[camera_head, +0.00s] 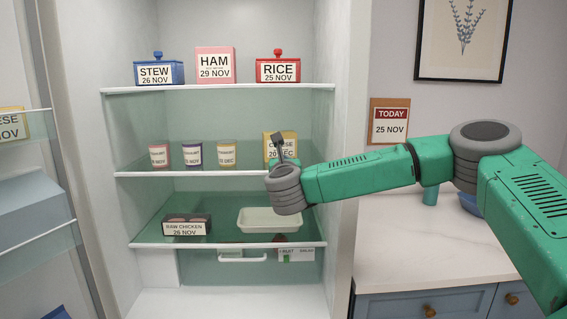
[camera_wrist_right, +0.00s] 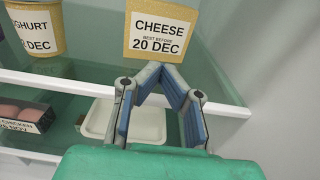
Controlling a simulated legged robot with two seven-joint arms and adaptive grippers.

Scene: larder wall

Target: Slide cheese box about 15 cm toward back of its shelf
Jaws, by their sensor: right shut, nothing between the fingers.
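The cheese box (camera_head: 281,139) is yellow with a white label reading CHEESE 20 DEC. It stands upright at the right end of the middle shelf (camera_head: 200,172), partly hidden behind my right gripper. In the right wrist view the cheese box (camera_wrist_right: 160,27) stands straight ahead, beyond the fingertips. I cannot tell whether the fingertips touch the box. My left gripper is not in view.
Several yoghurt tubs, one nearest the cheese (camera_head: 226,156), stand to its left. The shelf above holds a stew pot (camera_head: 159,72), ham box (camera_head: 215,65) and rice pot (camera_head: 278,70). Below are raw chicken (camera_head: 186,226) and a white tray (camera_head: 270,220). The wall is close on the right.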

